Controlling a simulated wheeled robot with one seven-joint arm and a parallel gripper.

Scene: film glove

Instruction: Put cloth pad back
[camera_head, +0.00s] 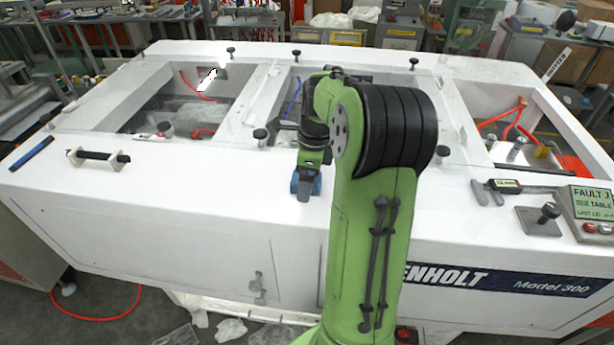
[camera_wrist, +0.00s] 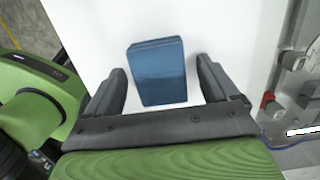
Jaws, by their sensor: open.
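The blue cloth pad (camera_wrist: 158,72) lies on the white machine top (camera_wrist: 105,20) in the wrist view. My gripper (camera_wrist: 165,88) is open, with one dark finger on each side of the pad. White surface shows between the pad and both fingers, and nothing is held. In the head view, my gripper (camera_head: 305,190) is over the front ledge near the middle, and the blue pad (camera_head: 316,184) is mostly hidden behind it. I cannot tell the exact height of the fingers above the ledge.
Along the front ledge are a blue marker-like stick (camera_head: 31,154), a black-handled bar (camera_head: 98,157), a digital caliper (camera_head: 508,186), a knobbed plate (camera_head: 540,219) and a fault display box (camera_head: 590,212). Open bays with red hoses (camera_head: 508,122) lie behind.

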